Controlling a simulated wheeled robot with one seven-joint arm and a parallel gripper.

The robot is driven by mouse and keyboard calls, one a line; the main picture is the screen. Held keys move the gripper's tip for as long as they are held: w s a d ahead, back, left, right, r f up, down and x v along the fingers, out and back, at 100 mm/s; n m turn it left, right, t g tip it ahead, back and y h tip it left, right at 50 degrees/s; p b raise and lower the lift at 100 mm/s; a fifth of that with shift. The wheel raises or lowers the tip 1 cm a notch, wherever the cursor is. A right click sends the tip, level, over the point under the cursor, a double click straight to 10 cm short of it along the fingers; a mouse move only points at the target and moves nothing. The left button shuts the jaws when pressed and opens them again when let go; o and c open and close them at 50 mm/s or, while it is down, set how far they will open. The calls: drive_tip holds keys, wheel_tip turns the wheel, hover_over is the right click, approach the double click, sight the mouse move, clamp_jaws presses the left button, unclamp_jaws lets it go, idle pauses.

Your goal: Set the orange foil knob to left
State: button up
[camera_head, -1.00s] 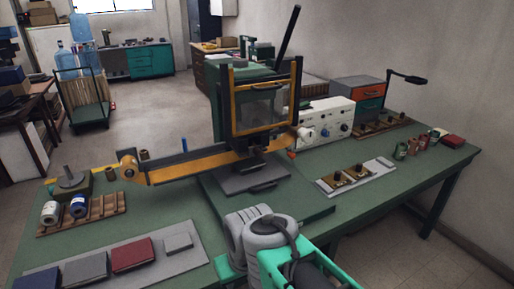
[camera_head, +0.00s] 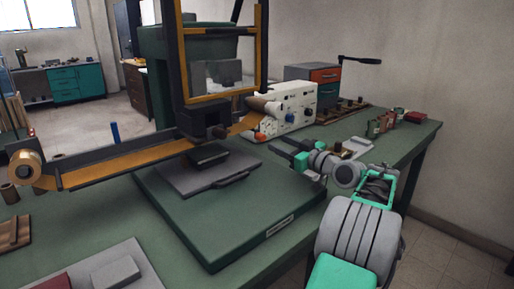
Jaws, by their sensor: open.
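The small orange foil knob (camera_head: 260,137) sits low at the right end of the foil strip, beside the white control box. It is small in the picture, and which way it is set cannot be told. The foil press (camera_head: 180,75), dark green with a yellow-framed guard, stands behind the green base plate. My gripper (camera_head: 284,154) has teal and grey fingers, is open and empty, and points left above the table. It is to the right of the orange knob and a little nearer, apart from it in the picture.
The white control box (camera_head: 288,108) with knobs stands behind my gripper. The orange foil strip (camera_head: 125,164) runs left to a roll (camera_head: 25,170). A grey platen (camera_head: 208,172) lies on the green base plate (camera_head: 230,226). Small jars (camera_head: 378,125) stand at the right.

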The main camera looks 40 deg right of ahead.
sight(264, 138)
drive_tip(key=w, duration=0.2)
drive_tip(key=w+a, duration=0.1)
drive_tip(key=w, duration=0.5)
drive_tip(key=shift+w+a, duration=0.25)
drive_tip(key=shift+c, duration=0.4)
clamp_jaws()
idle(0.4)
